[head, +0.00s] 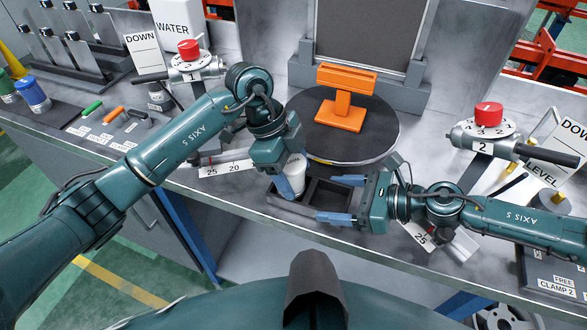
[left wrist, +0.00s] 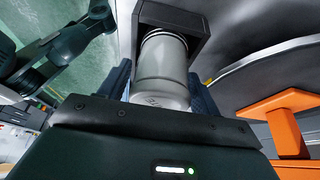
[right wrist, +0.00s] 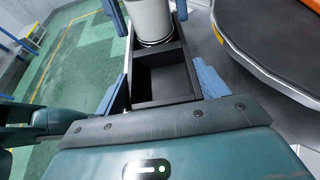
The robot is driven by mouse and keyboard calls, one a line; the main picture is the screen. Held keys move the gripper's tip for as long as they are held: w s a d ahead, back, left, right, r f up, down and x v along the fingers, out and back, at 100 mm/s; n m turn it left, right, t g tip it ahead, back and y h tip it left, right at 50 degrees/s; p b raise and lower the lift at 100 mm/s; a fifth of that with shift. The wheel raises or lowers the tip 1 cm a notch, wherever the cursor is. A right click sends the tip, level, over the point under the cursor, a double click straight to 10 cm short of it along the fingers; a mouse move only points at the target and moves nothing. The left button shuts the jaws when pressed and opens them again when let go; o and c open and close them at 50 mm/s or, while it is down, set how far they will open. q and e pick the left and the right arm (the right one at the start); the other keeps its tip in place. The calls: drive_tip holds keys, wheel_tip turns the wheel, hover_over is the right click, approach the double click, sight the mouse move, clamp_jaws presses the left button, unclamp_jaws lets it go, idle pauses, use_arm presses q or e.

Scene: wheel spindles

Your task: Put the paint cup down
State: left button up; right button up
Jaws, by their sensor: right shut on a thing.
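The grey-white paint cup (head: 293,175) stands upright in the left compartment of a black two-part tray (head: 325,192) at the table's front edge. My left gripper (head: 291,186) reaches down over the cup. In the left wrist view its blue fingers stand either side of the cup (left wrist: 160,72), seemingly a little apart from it. In the right wrist view the cup's lower end (right wrist: 152,25) is in the far compartment; its very bottom is hidden. My right gripper (head: 330,198) is shut on the tray, one finger along each side. The tray's near compartment (right wrist: 165,80) is empty.
A round turntable (head: 375,130) with an orange bracket (head: 342,110) stands just behind the tray. Clamps with red knobs stand left (head: 188,48) and right (head: 488,114). Blue (head: 33,94) and green cups stand far left. Little room lies between turntable and front edge.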

use_arm(q)
drive_tip(key=shift+o, duration=0.9)
drive_tip(key=shift+r, duration=0.2)
drive_tip(key=v, duration=1.2)
use_arm(e)
drive_tip(key=o, duration=1.1)
use_arm(q)
drive_tip(key=shift+f, duration=0.1)
